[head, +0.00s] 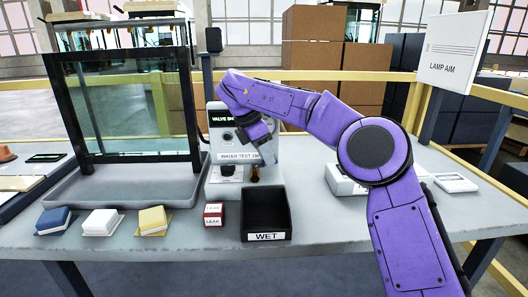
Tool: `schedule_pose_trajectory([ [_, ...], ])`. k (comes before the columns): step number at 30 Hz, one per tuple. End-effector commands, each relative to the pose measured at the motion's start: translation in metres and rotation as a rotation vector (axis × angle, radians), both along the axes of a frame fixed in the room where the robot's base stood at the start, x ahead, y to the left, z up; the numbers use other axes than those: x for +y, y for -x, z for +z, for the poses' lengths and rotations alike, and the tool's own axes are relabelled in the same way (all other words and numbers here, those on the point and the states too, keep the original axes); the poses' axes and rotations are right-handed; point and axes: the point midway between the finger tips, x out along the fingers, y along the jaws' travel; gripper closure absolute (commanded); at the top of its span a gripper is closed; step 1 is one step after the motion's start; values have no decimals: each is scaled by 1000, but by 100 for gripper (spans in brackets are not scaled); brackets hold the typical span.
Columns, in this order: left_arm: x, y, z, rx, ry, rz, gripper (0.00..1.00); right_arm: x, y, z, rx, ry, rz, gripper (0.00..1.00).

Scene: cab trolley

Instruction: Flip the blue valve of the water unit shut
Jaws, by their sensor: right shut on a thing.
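The water unit (217,125) is a pale box labelled "WATER TEST" that stands on the grey bench behind the black bin. My right gripper (266,153) is at the front right of this unit, pointing down, with its jaws shut. The blue valve is hidden at the jaws, so its angle cannot be told. A brass-coloured spout (255,174) shows just below the gripper, and a dark knob (228,170) sits to its left. My left gripper is not in view.
A black bin labelled "WET" (266,236) and a red-and-white "LEAK" block (213,214) stand in front of the unit. A framed glass pane (125,105) rises at left. Blue, white and yellow pads (152,220) lie along the front edge.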

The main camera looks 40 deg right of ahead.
Motion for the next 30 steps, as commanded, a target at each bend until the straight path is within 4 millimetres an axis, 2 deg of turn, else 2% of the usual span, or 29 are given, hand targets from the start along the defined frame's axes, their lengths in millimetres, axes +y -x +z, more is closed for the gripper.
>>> schedule_pose_trajectory([
  [12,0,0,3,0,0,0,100,2,7,1,-2,1,-256,100],
  [30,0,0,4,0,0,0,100,4,9,0,-1,0,-325,100],
])
